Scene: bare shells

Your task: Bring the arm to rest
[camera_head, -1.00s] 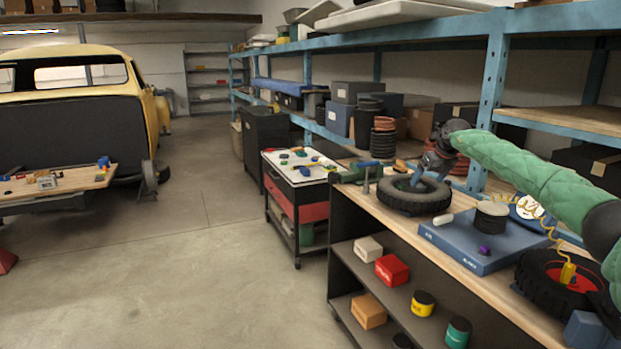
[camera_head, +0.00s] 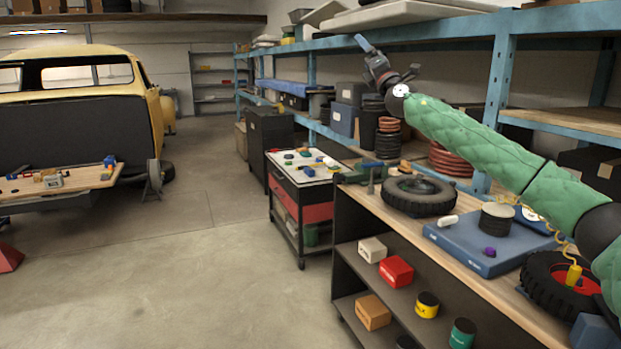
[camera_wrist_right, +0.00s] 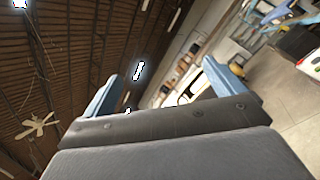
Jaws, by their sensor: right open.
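My right arm, in a green quilted sleeve, comes in from the right in the head view and reaches up to the left. Its right gripper (camera_head: 366,50) is raised above the workbench (camera_head: 468,208), in front of the shelving, and points up and to the left. In the right wrist view the two blue fingers of this gripper (camera_wrist_right: 160,95) stand wide apart with nothing between them. Beyond them show the ceiling and, at the right, part of the room. My left gripper is not in view.
On the workbench lie a black tyre (camera_head: 419,196), a blue scale (camera_head: 488,243) and a red-hubbed wheel (camera_head: 545,290). Blue shelving (camera_head: 497,95) stands behind. A tool cart (camera_head: 300,205) stands left of the bench. A yellow car body (camera_head: 75,60) is far left. The floor between is clear.

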